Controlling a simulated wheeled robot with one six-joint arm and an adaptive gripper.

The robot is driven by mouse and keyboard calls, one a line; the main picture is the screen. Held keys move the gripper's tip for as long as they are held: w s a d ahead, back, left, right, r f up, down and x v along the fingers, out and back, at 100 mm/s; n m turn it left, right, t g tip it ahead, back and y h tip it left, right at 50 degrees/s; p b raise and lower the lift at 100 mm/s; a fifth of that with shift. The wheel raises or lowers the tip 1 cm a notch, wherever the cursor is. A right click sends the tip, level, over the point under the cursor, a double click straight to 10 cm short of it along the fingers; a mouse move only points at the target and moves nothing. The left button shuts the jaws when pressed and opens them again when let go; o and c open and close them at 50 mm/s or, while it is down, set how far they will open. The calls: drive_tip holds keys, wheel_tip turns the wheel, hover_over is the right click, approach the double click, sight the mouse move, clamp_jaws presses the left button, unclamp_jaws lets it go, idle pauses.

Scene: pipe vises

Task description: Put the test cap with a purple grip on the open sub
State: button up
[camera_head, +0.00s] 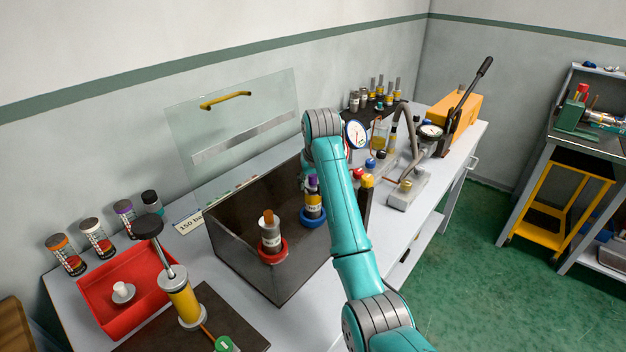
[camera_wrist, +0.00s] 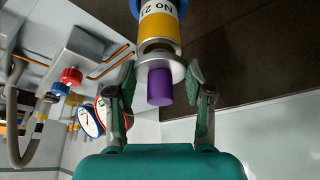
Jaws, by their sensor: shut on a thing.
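The test cap with the purple grip (camera_wrist: 160,87) has a silver flange and sits between the fingers of my gripper (camera_wrist: 160,72), which is shut on its flange. A narrower neck shows between band and flange; I cannot tell if the cap is fully seated. In the head view the purple grip (camera_head: 312,181) shows above this sub (camera_head: 314,201), upright in a blue ring (camera_head: 313,220).
Another sub (camera_head: 270,238) with an orange-brown top stands in a red ring (camera_head: 272,254) in the dark-walled box (camera_head: 245,273). A raised clear shield (camera_head: 235,125) stands behind. A red tray (camera_head: 100,302) and a yellow pump (camera_head: 184,302) are at left; gauges and hoses crowd the right.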

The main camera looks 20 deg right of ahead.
drive_tip(key=shift+f, duration=0.8)
drive_tip(key=o, duration=1.3)
drive_tip(key=v, duration=0.7)
drive_tip(key=shift+s+r, duration=0.15)
